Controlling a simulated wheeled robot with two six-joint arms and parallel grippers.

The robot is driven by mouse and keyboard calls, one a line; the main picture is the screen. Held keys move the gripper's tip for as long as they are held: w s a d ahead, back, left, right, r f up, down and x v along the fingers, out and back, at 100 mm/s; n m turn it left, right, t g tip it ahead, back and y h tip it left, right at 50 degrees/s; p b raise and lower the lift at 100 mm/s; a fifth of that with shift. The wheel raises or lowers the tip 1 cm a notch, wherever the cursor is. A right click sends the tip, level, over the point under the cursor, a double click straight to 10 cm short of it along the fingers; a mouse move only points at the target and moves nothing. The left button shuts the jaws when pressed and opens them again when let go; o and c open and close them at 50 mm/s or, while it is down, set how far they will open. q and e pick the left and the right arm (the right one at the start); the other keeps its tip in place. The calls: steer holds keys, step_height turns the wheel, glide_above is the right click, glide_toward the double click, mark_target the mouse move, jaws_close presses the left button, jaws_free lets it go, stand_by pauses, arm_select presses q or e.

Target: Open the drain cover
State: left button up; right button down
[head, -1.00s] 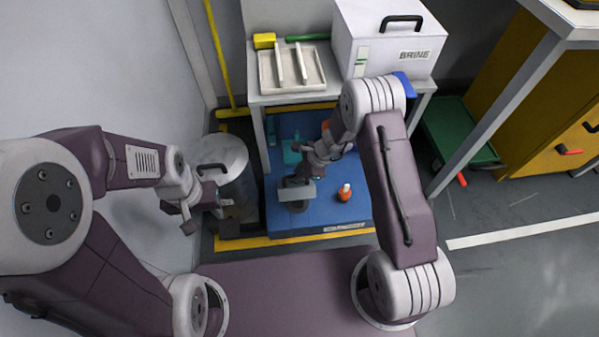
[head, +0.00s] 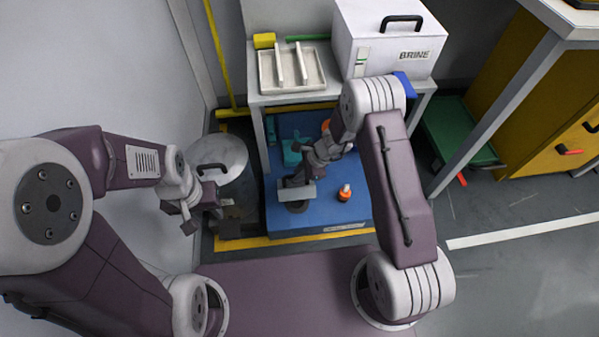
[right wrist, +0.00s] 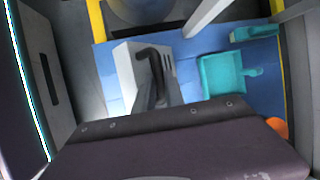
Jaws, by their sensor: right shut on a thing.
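The drain cover appears as a pale grey plate with a black handle (right wrist: 150,75) in the right wrist view. The gripper partly hides the handle, and I cannot tell if the plate is raised. My left gripper (head: 203,218) is open and empty, in front of the metal bin.
The blue mat (head: 350,215) holds a small orange bottle (head: 344,192) and a teal dustpan (head: 291,157). A lidded metal bin (head: 235,160) stands left. Behind is a table (head: 330,95) with a white tray (head: 265,75) and BRINE box (head: 395,52). Its legs flank the mat.

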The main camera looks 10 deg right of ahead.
steer(key=shift+w+r+p, duration=0.2)
steer(key=shift+w+p, duration=0.05)
steer(key=shift+p, duration=0.25)
steer(key=w+p, duration=0.3)
steer(key=w, duration=0.6)
steer(key=shift+w+f, duration=0.2)
steer(key=shift+f, duration=0.25)
steer(key=shift+w+p, duration=0.1)
steer(key=shift+p, duration=0.2)
steer(key=c, duration=1.4)
jaws_free()
